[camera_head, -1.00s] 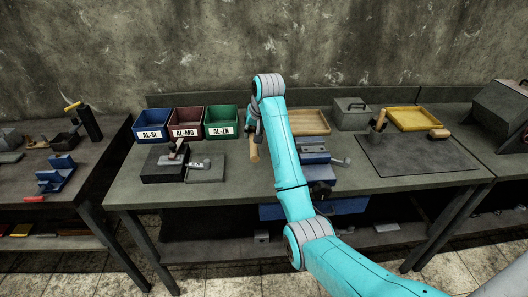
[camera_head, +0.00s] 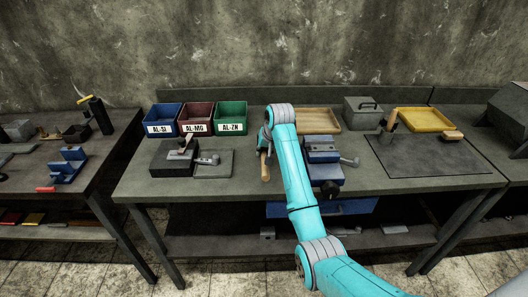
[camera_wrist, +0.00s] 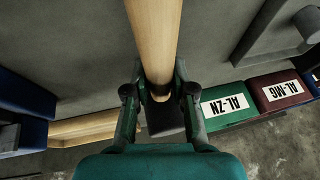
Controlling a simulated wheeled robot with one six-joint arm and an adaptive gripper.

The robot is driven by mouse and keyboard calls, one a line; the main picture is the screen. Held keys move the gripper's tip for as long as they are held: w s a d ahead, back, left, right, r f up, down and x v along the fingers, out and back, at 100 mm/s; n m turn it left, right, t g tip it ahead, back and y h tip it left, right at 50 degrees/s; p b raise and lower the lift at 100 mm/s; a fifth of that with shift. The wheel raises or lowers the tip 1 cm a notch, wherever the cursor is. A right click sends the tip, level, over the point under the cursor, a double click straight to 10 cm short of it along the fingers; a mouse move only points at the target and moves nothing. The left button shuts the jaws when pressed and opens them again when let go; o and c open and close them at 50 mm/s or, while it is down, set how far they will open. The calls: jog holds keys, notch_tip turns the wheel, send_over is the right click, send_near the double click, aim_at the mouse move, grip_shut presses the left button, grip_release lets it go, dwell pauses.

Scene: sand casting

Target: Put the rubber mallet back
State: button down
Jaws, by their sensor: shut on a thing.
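My gripper (camera_head: 265,145) is over the middle workbench, partly hidden behind my turquoise arm in the head view. It is shut on the rubber mallet (camera_head: 264,168), whose pale wooden handle points toward the bench's front. In the wrist view the handle (camera_wrist: 155,40) runs between the two fingers (camera_wrist: 160,92), with a dark block, seemingly the mallet's head (camera_wrist: 166,118), just beyond them. In the head view the head is hidden. I cannot tell whether the mallet touches the bench.
Blue (camera_head: 162,128), red (camera_head: 196,128) and green (camera_head: 231,126) bins stand at the back left. A grey plate with a lever (camera_head: 208,163) lies left of the mallet, a blue vise (camera_head: 324,165) right. A wooden tray (camera_head: 318,128) is behind. A dark mat (camera_head: 430,163) lies at right.

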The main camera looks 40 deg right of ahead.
jog(key=c, duration=1)
grip_release()
jog(key=shift+f, duration=0.1)
jog(key=v, duration=1.2)
